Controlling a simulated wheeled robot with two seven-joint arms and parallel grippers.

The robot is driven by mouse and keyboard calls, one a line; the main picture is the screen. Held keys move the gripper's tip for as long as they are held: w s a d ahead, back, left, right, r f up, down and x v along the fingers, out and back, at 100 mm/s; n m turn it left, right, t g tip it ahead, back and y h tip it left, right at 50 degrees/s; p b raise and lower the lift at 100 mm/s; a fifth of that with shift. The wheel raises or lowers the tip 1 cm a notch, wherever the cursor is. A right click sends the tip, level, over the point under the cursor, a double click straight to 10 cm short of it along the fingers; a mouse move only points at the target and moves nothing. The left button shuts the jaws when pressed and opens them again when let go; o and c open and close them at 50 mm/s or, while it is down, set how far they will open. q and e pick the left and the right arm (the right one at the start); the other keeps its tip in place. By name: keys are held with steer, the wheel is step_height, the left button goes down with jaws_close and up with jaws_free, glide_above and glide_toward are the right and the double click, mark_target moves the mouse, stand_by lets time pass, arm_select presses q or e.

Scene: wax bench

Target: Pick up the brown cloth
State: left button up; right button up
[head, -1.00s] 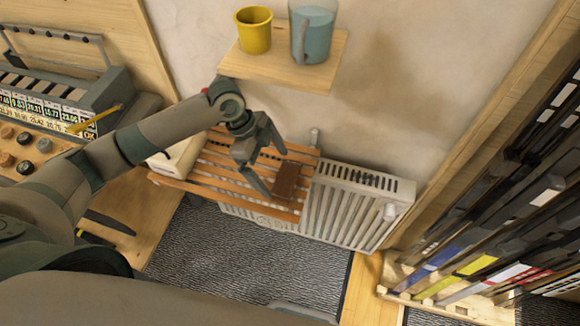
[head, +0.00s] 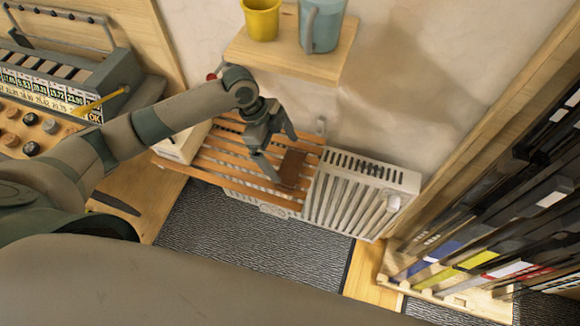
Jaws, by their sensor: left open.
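The brown cloth (head: 293,168) is a small, dark brown folded piece lying on the slatted wooden rack (head: 228,163) above the radiator, near the rack's right end. My left gripper (head: 284,159) is open, with its two fingers spread and pointing down toward the cloth. One fingertip is at the cloth's left side and the other is beyond its upper edge in the picture. I cannot tell whether either finger touches the cloth. Nothing shows between the fingers. My right gripper is not in view.
A wooden shelf (head: 262,57) above the rack holds a yellow cup (head: 262,20) and a blue-grey jug (head: 323,28). The white radiator (head: 350,205) extends to the right of the rack. Skis (head: 500,235) stand at the far right.

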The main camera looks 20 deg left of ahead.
mark_target(289, 166)
arm_select(q)
steer(key=shift+f, duration=0.15)
steer(key=shift+d+f+p, duration=0.1)
steer(key=shift+f+p, duration=0.15)
steer(key=shift+p, duration=0.1)
steer(key=p+x, duration=0.1)
steer(key=x, duration=0.3)
steer(key=shift+p, duration=0.35)
steer(key=shift+f, duration=0.3)
steer(key=c, duration=0.7)
steer(key=shift+c, duration=0.2)
